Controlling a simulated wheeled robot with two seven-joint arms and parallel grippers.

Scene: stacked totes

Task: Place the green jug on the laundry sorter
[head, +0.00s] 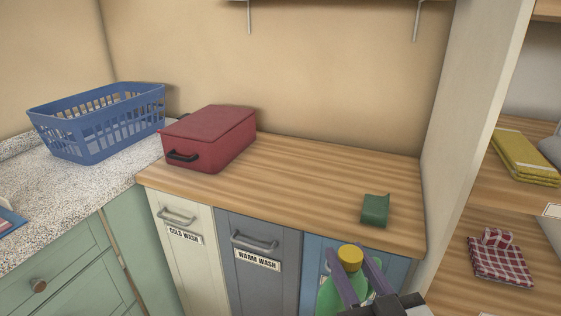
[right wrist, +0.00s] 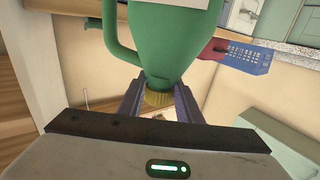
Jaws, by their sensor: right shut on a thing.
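The green jug (head: 332,296) with a yellow cap is at the bottom of the head view, in front of the blue front of the laundry sorter. My right gripper (head: 361,276) is shut on it around the cap and neck. The right wrist view shows the jug (right wrist: 170,40) with its handle and the cap between the fingers of my right gripper (right wrist: 158,100). The laundry sorter (head: 300,180) has a striped wooden top and cream, grey and blue fronts; two labels read COLD WASH and WARM WASH. My left gripper is not in view.
A red case (head: 210,138) stands on the left end of the wooden top, and a small green block (head: 375,210) near its right front edge. The top between them is clear. A blue basket (head: 100,122) sits on the speckled counter (head: 75,188). A white upright panel (head: 475,100) bounds the right side.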

